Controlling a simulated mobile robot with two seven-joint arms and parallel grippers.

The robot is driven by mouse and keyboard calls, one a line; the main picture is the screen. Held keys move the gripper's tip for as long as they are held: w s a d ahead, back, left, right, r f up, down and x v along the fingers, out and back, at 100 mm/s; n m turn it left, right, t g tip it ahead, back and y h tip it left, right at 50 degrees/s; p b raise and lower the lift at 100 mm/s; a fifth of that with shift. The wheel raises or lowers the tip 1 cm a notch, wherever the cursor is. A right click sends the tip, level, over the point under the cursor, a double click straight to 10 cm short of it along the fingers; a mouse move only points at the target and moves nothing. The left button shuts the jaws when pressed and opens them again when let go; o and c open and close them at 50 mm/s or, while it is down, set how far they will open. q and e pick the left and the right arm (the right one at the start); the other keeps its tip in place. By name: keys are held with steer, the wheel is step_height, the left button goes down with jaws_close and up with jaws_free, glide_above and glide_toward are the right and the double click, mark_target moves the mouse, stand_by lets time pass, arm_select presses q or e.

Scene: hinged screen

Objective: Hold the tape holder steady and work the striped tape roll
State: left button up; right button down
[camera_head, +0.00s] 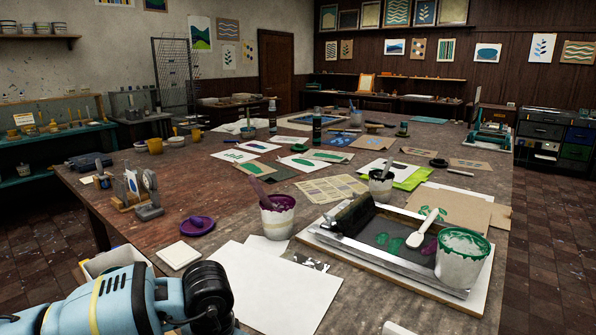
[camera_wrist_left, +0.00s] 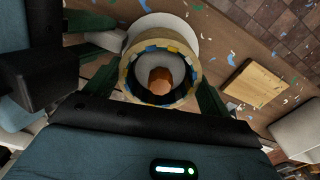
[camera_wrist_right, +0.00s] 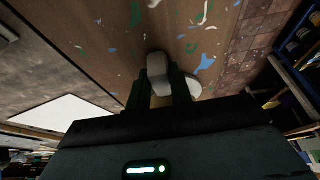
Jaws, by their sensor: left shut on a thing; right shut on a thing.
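In the left wrist view the striped tape roll (camera_wrist_left: 126,82), a ring banded in yellow, blue and white, sits between the fingers of my left gripper (camera_wrist_left: 155,95), which is shut on it. An orange-brown hub (camera_wrist_left: 160,80) shows inside the ring, and a pale round part (camera_wrist_left: 178,25) lies behind it. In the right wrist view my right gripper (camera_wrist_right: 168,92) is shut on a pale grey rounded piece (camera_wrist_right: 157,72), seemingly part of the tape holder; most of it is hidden. Neither gripper's fingers show in the head view, where a blue arm of mine fills the lower left.
On the table (camera_head: 110,190), a framed screen (camera_head: 385,240) lies at the right with a green-smeared tub (camera_head: 462,258) on it. A purple-smeared tub (camera_head: 277,216), white paper (camera_head: 275,285) and a purple lid (camera_head: 196,225) lie nearby. A wooden block (camera_wrist_left: 256,84) is right of the roll.

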arm_select(q)
steer(key=shift+f, duration=0.9)
steer(key=shift+r, duration=2.6)
steer(key=shift+r+m, duration=0.4)
steer(key=shift+m, duration=0.4)
steer(key=shift+f, duration=2.9)
steer(key=o, duration=0.9)
steer(key=shift+s, duration=0.1)
